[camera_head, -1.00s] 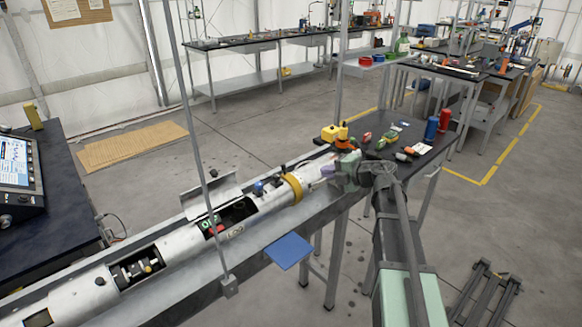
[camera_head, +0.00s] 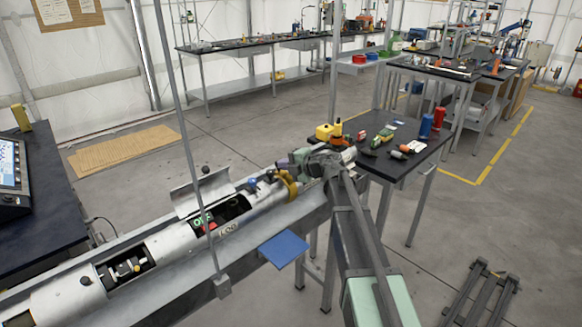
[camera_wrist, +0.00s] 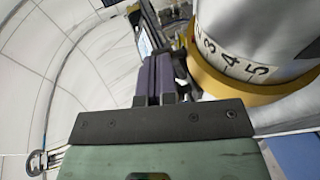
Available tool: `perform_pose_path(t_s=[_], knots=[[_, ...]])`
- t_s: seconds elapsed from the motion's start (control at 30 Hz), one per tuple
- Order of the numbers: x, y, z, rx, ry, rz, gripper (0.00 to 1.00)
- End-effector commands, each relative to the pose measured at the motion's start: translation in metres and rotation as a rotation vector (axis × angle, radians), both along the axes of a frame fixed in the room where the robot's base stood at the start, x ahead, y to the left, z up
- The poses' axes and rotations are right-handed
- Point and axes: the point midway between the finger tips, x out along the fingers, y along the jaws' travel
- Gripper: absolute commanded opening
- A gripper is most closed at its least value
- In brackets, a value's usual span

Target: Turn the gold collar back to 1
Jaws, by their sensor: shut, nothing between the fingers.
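The gold collar (camera_head: 288,186) rings the white cylinder (camera_head: 258,201) lying in the long grey trough. In the wrist view the gold collar (camera_wrist: 262,95) is at the upper right, with a white band of black numerals beside it; 3, 4 and 5 are readable. My gripper (camera_head: 284,164) is at the collar in the head view. In the wrist view my gripper (camera_wrist: 154,75) has its purple fingers together, just left of the collar, with nothing visible between them. I cannot tell whether they touch the collar. The collar's index mark is not visible.
An open hatch cover (camera_head: 202,193) stands up from the cylinder. A blue plate (camera_head: 283,249) juts from the trough's near side. A thin upright post (camera_head: 190,150) stands before the trough. A dark table (camera_head: 400,158) with several small items lies beyond my arm.

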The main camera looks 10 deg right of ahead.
Motion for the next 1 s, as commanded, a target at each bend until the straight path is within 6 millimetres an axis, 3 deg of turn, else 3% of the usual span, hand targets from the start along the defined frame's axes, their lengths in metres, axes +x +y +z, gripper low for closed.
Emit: perform_pose_path(t_s=[0.23,0.43,0.73,0.87,1.0], knots=[[0.001,0.001,0.0,0.0,0.0,0.0,0.0],[0.021,0.011,-0.002,0.0,0.0,0.002,0.0],[0.021,0.012,-0.001,0.0,0.0,0.0,0.0],[0.015,0.008,0.006,0.001,-0.001,0.0,0.0],[-0.006,-0.004,0.024,0.001,0.0,0.003,0.0]])
